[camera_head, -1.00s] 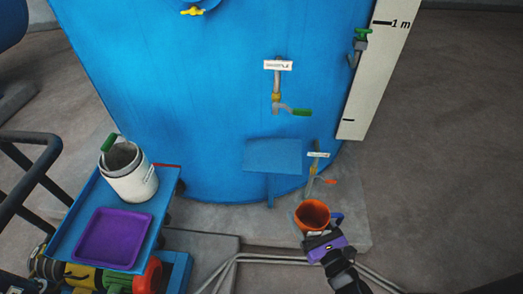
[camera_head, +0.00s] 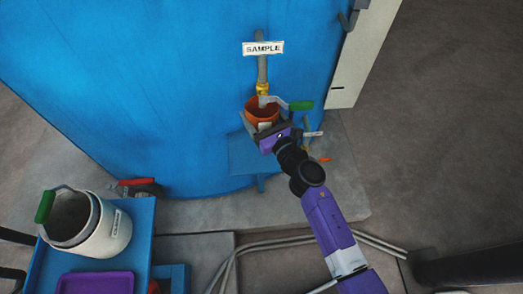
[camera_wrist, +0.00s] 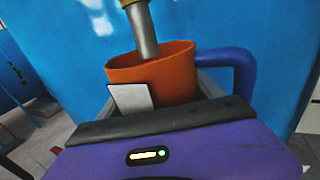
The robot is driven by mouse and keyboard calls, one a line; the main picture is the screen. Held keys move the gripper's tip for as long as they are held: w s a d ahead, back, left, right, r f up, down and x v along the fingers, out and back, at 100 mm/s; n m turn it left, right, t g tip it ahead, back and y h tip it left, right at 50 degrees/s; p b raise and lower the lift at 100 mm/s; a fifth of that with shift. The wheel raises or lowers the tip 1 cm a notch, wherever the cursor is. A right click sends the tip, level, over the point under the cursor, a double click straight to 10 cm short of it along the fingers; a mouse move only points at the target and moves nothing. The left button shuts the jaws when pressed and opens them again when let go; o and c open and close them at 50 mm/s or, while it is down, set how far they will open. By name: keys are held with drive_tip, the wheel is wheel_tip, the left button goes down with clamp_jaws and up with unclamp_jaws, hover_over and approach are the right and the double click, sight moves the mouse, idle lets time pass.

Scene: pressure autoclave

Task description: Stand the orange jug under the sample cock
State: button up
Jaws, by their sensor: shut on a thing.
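The orange jug (camera_head: 261,110) is in my gripper (camera_head: 268,128), upright at the blue tank's wall. My gripper is shut on the jug, and its fingers show at the jug's sides in the wrist view (camera_wrist: 155,98). The jug (camera_wrist: 150,70) has a blue handle on the right and a pale label facing me. The sample cock (camera_head: 262,88), with a yellow fitting, green lever and SAMPLE sign (camera_head: 263,48), is right above the jug. In the wrist view its grey spout (camera_wrist: 143,30) overlaps the jug's mouth. The blue shelf (camera_head: 250,155) is below; contact with the jug is hidden.
A second small tap with an orange lever (camera_head: 324,159) is low on the right, behind my arm. A blue cart at lower left carries a white can (camera_head: 110,232) and a purple tray (camera_head: 95,283). Grey pipes (camera_head: 270,243) run along the floor.

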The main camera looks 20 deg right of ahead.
drive_tip(key=shift+w+d+r, duration=0.1)
drive_tip(key=shift+w+r, duration=0.1)
drive_tip(key=shift+w, duration=0.2)
drive_tip(key=shift+w+f+b, duration=0.1)
drive_tip(key=shift+f+b, duration=0.25)
drive_tip(key=shift+b, duration=0.15)
wheel_tip(320, 180, down, 9)
drive_tip(key=b, duration=0.7)
drive_tip(key=shift+b, duration=0.3)
drive_tip(key=o, duration=1.5)
drive_tip(key=shift+f, duration=0.1)
drive_tip(key=shift+c, duration=0.2)
drive_tip(key=shift+r, duration=0.25)
drive_tip(key=s, duration=1.2)
drive_tip(key=shift+s+d+f+p, duration=0.1)
drive_tip(key=shift+d+p, duration=0.2)
drive_tip(key=shift+d, duration=0.1)
